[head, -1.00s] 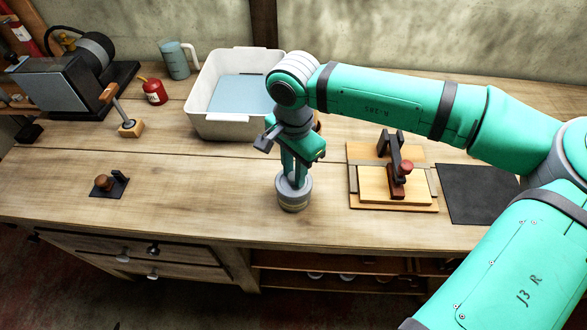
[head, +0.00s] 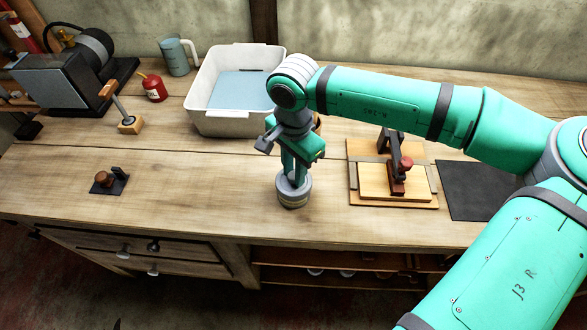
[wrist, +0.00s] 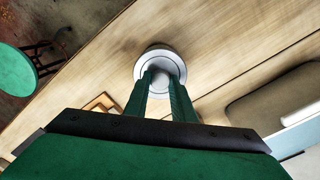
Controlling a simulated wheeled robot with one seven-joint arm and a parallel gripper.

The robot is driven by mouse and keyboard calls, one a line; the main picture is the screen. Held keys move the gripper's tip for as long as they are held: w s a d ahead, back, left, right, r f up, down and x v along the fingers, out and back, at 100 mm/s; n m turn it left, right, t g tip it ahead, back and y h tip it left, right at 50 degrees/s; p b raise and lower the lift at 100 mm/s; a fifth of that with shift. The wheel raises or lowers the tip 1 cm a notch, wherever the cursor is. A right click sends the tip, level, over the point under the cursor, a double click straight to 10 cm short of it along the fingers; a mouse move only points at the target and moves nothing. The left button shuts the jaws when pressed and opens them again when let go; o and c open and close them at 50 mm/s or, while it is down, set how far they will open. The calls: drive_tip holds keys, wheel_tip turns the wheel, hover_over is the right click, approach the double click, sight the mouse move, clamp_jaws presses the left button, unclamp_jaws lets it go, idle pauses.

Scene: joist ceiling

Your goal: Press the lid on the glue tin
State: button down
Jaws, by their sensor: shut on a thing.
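The glue tin (head: 294,199) is a short grey cylinder with a pale band, upright on the bench near its front edge. A round grey lid (head: 293,183) is at its top; it also shows in the wrist view (wrist: 152,55) as a pale disc with a rim. My gripper (head: 293,178) points straight down over the tin, its fingers shut on the middle of the lid. In the wrist view my gripper (wrist: 161,76) hides part of the lid. I cannot tell whether the lid sits fully flush.
A white tub (head: 212,124) of blue liquid stands behind. To the right are a wooden board with a clamp (head: 366,196) and a dark mat (head: 468,190). A small plane-like tool (head: 105,184) lies left. The bench between it and the tin is clear.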

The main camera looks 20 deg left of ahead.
drive_tip(key=shift+f, duration=0.15)
drive_tip(key=c, duration=1.4)
unclamp_jaws()
wheel_tip(320, 180, up, 15)
drive_tip(key=shift+f, duration=0.15)
